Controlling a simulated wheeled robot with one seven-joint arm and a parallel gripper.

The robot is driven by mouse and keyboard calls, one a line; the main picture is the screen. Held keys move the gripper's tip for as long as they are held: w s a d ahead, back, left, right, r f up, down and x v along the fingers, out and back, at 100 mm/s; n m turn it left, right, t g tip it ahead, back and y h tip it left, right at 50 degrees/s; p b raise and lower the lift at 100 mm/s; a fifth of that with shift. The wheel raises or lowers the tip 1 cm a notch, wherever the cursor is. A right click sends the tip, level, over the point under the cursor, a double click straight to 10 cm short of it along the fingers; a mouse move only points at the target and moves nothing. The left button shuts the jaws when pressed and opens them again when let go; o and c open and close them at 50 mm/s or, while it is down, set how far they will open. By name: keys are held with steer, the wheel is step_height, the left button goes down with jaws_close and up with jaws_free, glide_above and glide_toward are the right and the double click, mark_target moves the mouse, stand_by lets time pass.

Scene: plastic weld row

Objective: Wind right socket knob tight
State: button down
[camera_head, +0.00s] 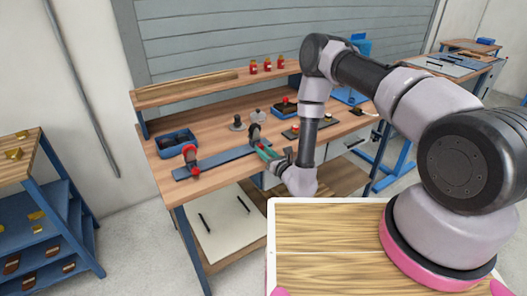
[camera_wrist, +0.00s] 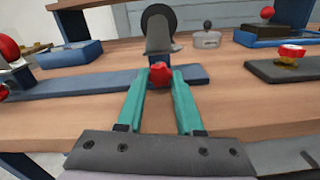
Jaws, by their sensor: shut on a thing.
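A blue rail (camera_head: 222,156) lies on the workbench with a socket at each end. The right socket (camera_wrist: 159,28) is a dark round piece on a grey upright, and it also shows in the head view (camera_head: 255,132). Its red knob (camera_wrist: 161,71) faces the wrist camera. My gripper (camera_wrist: 160,80) has teal fingers, one on each side of this knob, and is shut on it. In the head view my gripper (camera_head: 266,152) hides the knob. The left socket's red knob (camera_head: 190,151) stands apart at the rail's left end.
A blue bin (camera_head: 177,142) stands behind the rail's left end. Grey round pieces (camera_head: 237,123) and a dark plate with a red-topped knob (camera_wrist: 291,52) sit near the right socket. Red jars (camera_head: 267,65) stand on the shelf. Bare wood lies in front of the rail.

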steer(key=m, duration=0.4)
steer(key=c, duration=0.6)
jaws_free()
steer(key=shift+o, duration=0.2)
